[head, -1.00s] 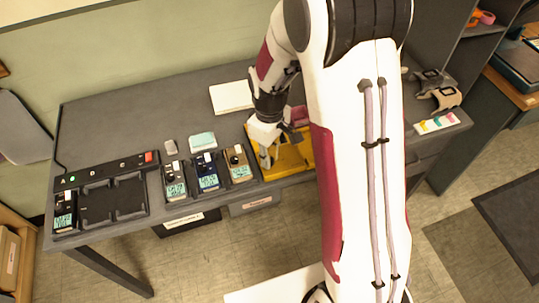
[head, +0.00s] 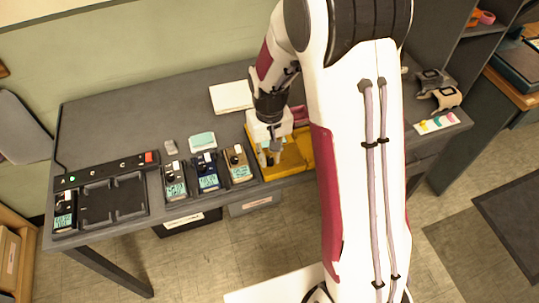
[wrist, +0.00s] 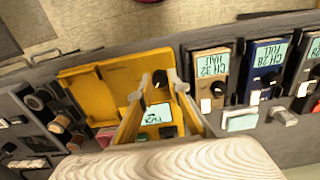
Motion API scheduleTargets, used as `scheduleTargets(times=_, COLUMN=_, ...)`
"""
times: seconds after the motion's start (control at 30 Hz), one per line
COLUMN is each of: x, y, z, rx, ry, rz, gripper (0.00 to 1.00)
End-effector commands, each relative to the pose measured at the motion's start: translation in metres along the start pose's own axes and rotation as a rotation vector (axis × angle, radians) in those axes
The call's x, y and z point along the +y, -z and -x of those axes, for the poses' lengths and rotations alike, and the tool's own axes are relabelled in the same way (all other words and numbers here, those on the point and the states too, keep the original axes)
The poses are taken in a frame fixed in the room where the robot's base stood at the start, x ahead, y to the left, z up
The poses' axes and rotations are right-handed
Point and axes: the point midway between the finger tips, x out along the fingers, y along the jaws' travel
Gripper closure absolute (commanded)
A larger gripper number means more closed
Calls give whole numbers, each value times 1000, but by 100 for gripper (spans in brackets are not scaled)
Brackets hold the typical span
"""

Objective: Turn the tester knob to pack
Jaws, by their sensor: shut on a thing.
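The tester is a yellow case (head: 297,160) on the desk, partly hidden by my arm in the head view; it also shows in the wrist view (wrist: 88,92). Its small lit display (wrist: 158,113) shows between my fingers, with lettering too small to read surely. The dark tester knob (wrist: 160,79) sits between my fingertips, beyond the display. My gripper (head: 268,158) reaches down to the left part of the tester. In the wrist view my gripper (wrist: 161,84) is shut on the knob, with one finger at each side. The knob's pointer cannot be made out.
A tan radio (head: 239,166), a blue radio (head: 207,173) and a black radio (head: 175,181) stand close left of the tester. A charger rack (head: 88,165) lies farther left. Batteries and spools (wrist: 37,102) lie beside the tester. The desk's back is mostly clear.

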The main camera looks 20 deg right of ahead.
Motion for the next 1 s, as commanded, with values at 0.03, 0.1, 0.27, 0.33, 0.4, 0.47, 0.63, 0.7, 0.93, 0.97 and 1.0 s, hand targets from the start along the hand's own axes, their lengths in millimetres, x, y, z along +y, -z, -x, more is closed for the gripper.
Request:
scheduleTargets(times=0.03, x=0, y=0, z=0, rx=1, ry=0, rz=-6, gripper=100)
scheduleTargets(times=0.1, x=0, y=0, z=0, rx=1, ry=0, rz=-13, gripper=100)
scheduleTargets(times=0.27, x=0, y=0, z=0, rx=1, ry=0, rz=-16, gripper=100)
scheduleTargets(times=0.33, x=0, y=0, z=0, rx=1, ry=0, rz=-16, gripper=100)
scheduleTargets(times=0.4, x=0, y=0, z=0, rx=1, ry=0, rz=-16, gripper=100)
scheduleTargets(times=0.47, x=0, y=0, z=0, rx=1, ry=0, rz=-15, gripper=100)
scheduleTargets(times=0.63, x=0, y=0, z=0, rx=1, ry=0, rz=-15, gripper=66)
scheduleTargets(times=0.7, x=0, y=0, z=0, rx=1, ry=0, rz=-15, gripper=66)
scheduleTargets(times=0.93, x=0, y=0, z=1, rx=0, ry=0, rz=-15, gripper=66)
scheduleTargets(times=0.97, x=0, y=0, z=1, rx=1, ry=0, rz=-15, gripper=66)
scheduleTargets(times=1.0, x=0, y=0, z=2, rx=1, ry=0, rz=-15, gripper=66)
